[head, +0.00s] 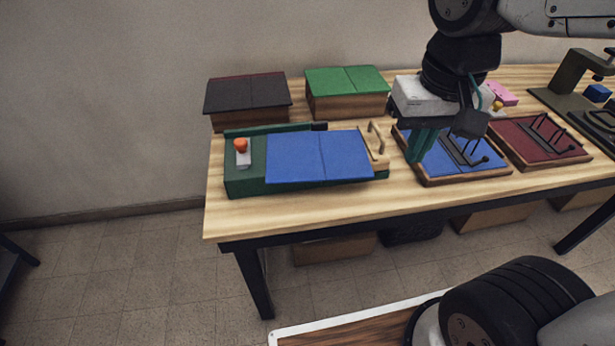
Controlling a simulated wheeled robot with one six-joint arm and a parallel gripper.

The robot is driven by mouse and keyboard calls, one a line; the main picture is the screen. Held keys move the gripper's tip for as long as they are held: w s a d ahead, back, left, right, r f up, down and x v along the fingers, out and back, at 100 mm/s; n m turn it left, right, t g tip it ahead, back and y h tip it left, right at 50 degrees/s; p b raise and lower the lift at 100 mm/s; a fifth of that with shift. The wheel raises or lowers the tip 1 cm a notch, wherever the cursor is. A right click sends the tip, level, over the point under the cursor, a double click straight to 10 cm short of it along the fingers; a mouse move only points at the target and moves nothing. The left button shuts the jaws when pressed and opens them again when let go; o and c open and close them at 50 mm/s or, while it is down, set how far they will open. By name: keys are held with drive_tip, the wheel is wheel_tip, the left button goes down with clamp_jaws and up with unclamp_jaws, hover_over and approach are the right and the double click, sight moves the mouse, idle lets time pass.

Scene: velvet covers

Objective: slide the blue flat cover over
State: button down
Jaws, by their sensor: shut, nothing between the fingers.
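The blue flat cover (318,156) lies flat on a dark green box (244,180) near the table's left front. A seam runs across the cover's middle. The green box's left end is uncovered and shows a white piece with an orange knob (241,146). A wooden end piece with a handle (375,140) stands at the cover's right edge. My gripper (418,150), with teal fingers, points down to the right of the box, over the left side of a blue-lined tray (480,174). It is shut and empty, apart from the cover. Whether the fingertips touch the tray is unclear.
Wooden boxes with a black lid (246,92) and a green lid (346,79) stand behind. A red-lined tray (540,140) and a dark green stand (568,85) are at the right. Bare table (300,212) shows along the front edge.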

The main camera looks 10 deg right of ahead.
drive_tip(key=w+a+f+m, duration=0.1)
drive_tip(key=w+a+f, duration=0.3)
drive_tip(key=a, duration=0.2)
drive_tip(key=w+a+f+m+g, duration=0.1)
drive_tip(key=w+a+f, duration=0.2)
drive_tip(key=a, duration=0.3)
drive_tip(key=w+a+f+m, duration=0.1)
drive_tip(key=w+a+f, duration=0.3)
drive_tip(key=a, duration=0.2)
drive_tip(key=f, duration=0.8)
drive_tip(key=shift+d+f, duration=0.2)
drive_tip(key=shift+f, duration=0.15)
drive_tip(key=w, duration=0.2)
drive_tip(key=d, duration=0.1)
drive_tip(key=shift+w+f, duration=0.35)
drive_tip(key=shift+w, duration=0.05)
drive_tip(key=shift+w+d, duration=0.1)
drive_tip(key=shift+w, duration=0.4)
